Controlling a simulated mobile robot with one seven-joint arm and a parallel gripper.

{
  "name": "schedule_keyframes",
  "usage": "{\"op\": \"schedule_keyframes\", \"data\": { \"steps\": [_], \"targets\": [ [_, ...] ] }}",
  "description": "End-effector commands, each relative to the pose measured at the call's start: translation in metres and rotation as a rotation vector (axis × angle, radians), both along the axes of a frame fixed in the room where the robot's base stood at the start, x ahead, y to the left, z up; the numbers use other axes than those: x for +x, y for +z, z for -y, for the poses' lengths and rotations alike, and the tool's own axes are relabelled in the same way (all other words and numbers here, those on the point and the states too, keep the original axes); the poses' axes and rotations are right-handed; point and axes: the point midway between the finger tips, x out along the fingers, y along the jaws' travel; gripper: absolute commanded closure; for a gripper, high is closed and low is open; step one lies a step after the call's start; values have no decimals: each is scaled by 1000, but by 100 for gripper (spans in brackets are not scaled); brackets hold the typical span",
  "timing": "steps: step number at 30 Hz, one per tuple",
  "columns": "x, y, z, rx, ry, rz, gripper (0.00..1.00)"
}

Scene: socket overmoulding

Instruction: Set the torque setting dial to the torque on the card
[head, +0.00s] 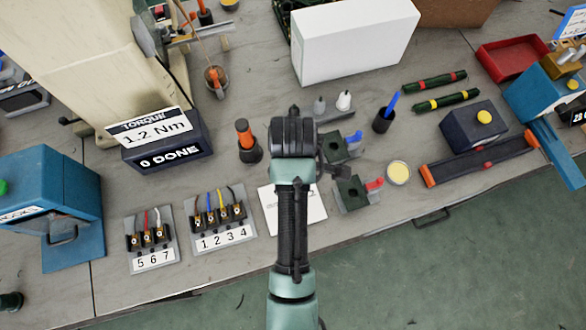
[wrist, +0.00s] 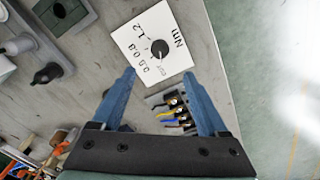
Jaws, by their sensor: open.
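The torque card (head: 150,127) reads 1.2 Nm and sits on a dark box marked 0 DONE (head: 172,158) in the head view. The white dial plate (head: 312,208) lies on the bench, partly hidden by my arm. In the wrist view, the black torque dial (wrist: 160,49) sits on this plate, with markings 0.5, 0.8, 1.2 and Nm around it. Where its pointer stands is too small to tell. My gripper (wrist: 159,76) is open and empty, its blue fingers apart, with the dial just beyond the tips and between them in the picture. The head view hides the fingertips.
Terminal blocks marked 1 2 3 4 (head: 222,235) and 5 6 7 (head: 149,262) lie left of the plate. Dark green fixtures (head: 352,195) and a yellow-topped tin (head: 398,173) are to the right. A large white box (head: 352,40) stands behind.

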Motion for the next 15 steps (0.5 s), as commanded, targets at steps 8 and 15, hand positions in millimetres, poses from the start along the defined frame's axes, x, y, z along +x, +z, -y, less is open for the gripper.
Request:
{"op": "schedule_keyframes", "data": {
  "steps": [8,15],
  "targets": [
    [-2,-50,0,0,-1,-3,24],
    [-1,-97,0,0,-3,0,24]
  ]
}}
